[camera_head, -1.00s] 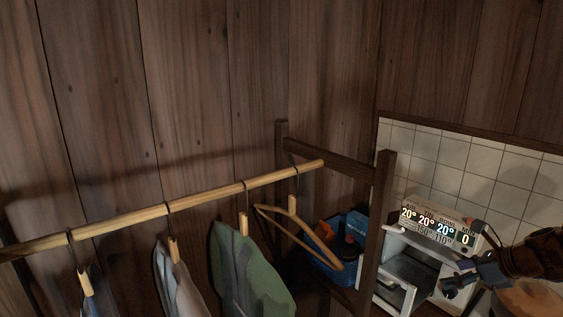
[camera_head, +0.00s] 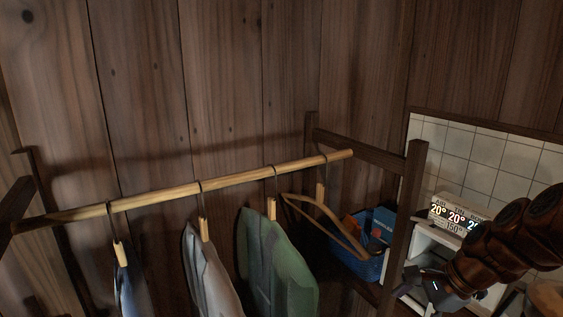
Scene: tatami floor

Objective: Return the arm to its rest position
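My arm comes in from the right edge, its brown links bent down and to the left. My gripper (camera_head: 416,292) is at the lower right, in front of the rack's right post and the white appliance. Its dark fingers look spread apart, and I see nothing between them. Part of the gripper is near the bottom edge of the picture.
A wooden rail (camera_head: 190,188) carries a bare hanger (camera_head: 335,228), a green garment (camera_head: 285,265), a grey garment (camera_head: 212,275) and a blue one (camera_head: 127,290). A blue basket (camera_head: 368,268) with items stands behind the post (camera_head: 408,200). A display (camera_head: 455,217) tops the white appliance.

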